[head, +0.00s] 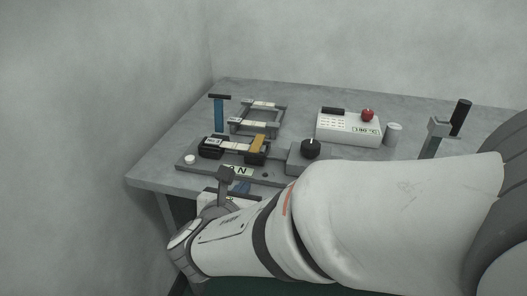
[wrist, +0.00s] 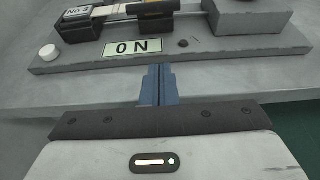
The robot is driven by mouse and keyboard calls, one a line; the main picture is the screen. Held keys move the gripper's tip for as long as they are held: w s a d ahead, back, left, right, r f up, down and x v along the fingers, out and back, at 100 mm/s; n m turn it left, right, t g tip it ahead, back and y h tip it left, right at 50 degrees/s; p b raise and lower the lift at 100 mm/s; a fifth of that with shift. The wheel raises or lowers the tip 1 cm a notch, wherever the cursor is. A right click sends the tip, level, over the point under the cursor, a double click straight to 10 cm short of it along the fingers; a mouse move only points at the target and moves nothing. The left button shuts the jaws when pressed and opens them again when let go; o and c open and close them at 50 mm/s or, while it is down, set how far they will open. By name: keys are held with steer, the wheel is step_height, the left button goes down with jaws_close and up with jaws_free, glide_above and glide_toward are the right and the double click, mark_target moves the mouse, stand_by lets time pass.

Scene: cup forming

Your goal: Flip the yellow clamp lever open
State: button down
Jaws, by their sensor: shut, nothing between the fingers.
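The yellow clamp lever (head: 257,143) lies over the right-hand black block of the grey fixture (head: 187,160) in the head view. In the wrist view only a thin yellowish sliver shows at the top edge, above the black block (wrist: 158,21). My gripper (wrist: 158,72) is shut and empty, its blue fingers pressed together in front of the fixture's near edge, below the ON label (wrist: 132,47). In the head view the blue fingers (head: 241,187) show small, below the fixture and apart from the lever. My arm hides part of the bench's near side.
The fixture carries a white button (head: 190,160) and a black knob (head: 311,148). Behind stand a blue post with a dark top (head: 219,114), a grey frame (head: 262,104), a white control box with a red button (head: 348,128) and a grey cylinder (head: 393,134).

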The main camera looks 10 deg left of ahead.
steer(key=shift+x, duration=1)
steer(key=w+r, duration=0.2)
steer(key=shift+d+r, duration=0.1)
steer(key=shift+r, duration=0.2)
steer(key=shift+w+r, duration=0.3)
steer(key=shift+r, duration=0.05)
